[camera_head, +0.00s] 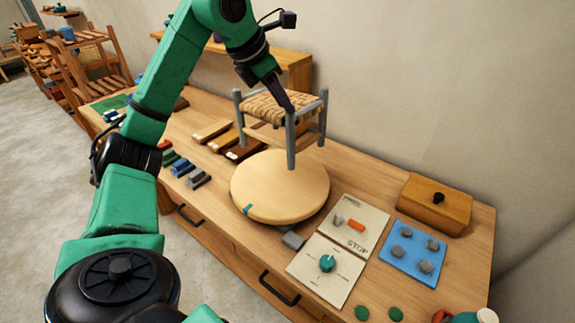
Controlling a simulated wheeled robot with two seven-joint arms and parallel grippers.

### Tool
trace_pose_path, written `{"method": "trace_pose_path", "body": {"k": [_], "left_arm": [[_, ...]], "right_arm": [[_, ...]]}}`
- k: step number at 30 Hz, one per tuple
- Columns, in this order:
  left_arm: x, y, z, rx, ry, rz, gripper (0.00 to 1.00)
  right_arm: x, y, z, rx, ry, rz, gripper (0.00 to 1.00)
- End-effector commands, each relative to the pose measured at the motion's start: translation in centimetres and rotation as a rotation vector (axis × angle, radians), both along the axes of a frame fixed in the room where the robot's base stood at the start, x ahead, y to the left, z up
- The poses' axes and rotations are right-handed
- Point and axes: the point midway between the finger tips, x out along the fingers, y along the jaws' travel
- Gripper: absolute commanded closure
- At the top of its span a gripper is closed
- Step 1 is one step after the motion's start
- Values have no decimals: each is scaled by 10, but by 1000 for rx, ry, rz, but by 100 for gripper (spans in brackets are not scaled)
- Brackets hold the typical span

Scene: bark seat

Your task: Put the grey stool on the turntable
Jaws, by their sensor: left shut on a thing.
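The grey stool (291,140) has grey legs and a woven tan seat (268,105). It is upright at the back part of the turntable (262,200), a round pale wooden disc with a small teal mark on its front edge. The front leg's foot shows over the disc; the side legs end beyond its back outline. The stool looks held above the disc, but the gap is hard to judge. My left gripper (282,97) is shut on the stool at its seat, coming from above; its fingertips are partly hidden. My right gripper is not in view.
Right of the turntable are a panel with a teal knob (327,263), a blue plate with grey knobs (414,252) and a wooden box (436,203). Small coloured blocks (181,167) and wooden bars (212,131) lie left. The wall is close behind.

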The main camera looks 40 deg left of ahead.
Motion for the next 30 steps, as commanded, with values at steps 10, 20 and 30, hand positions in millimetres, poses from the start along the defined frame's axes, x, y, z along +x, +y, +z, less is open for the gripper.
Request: {"method": "trace_pose_path", "body": {"k": [10,20,30], "left_arm": [[-1,0,-109,3,1,-2,100],[0,-1,-154,0,-2,-3,100],[0,-1,-158,0,2,-1,43]], "right_arm": [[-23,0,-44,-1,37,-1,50],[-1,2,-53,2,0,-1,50],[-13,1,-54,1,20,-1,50]]}}
